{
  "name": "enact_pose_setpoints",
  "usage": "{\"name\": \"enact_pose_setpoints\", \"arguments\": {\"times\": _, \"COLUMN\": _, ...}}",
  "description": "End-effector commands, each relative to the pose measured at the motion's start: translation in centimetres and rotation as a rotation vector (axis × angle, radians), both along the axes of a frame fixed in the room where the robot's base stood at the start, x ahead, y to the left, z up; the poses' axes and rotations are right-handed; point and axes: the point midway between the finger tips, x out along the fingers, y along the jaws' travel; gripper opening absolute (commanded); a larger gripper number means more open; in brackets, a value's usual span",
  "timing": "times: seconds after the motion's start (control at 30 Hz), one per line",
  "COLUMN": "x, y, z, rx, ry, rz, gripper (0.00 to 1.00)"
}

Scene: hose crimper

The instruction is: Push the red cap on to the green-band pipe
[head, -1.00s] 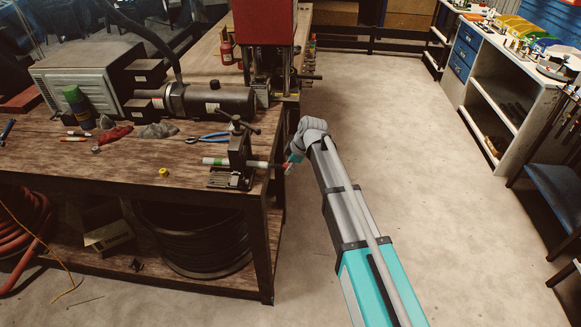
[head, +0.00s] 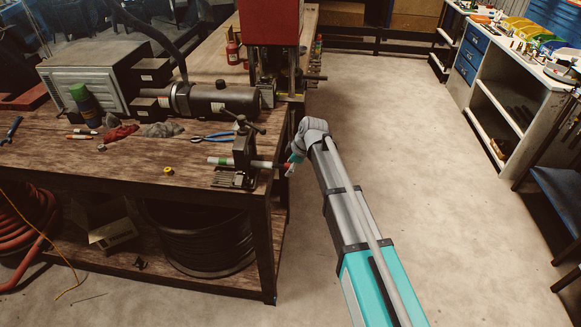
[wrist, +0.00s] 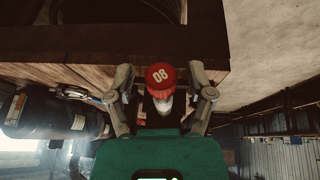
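The pipe with the green band (head: 221,161) lies level in a black bench vise (head: 243,150) at the table's right front corner. The red cap (wrist: 160,76), marked 08, shows end-on in the wrist view. A whitish part (wrist: 164,104) shows just below it. In the head view the cap is a small red spot at the pipe's right end. My gripper (wrist: 160,72) is open, one finger on each side of the cap with gaps between. How far the cap sits on the pipe cannot be told.
The wooden workbench (head: 90,168) carries blue-handled pliers (head: 212,137), a small yellow ring (head: 168,170), a dark motor (head: 222,102) and a red press (head: 268,22) behind. The floor (head: 420,160) right of the bench is clear up to white shelves (head: 510,100).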

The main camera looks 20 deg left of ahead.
Motion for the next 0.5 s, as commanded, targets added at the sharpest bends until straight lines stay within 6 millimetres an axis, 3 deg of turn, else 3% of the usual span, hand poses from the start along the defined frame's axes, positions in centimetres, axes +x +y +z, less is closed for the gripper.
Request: {"name": "enact_pose_setpoints", "arguments": {"times": 0.5, "x": 0.06, "y": -0.43, "z": -0.01, "rx": -0.001, "ry": 0.0, "rz": -0.001, "gripper": 0.77}}
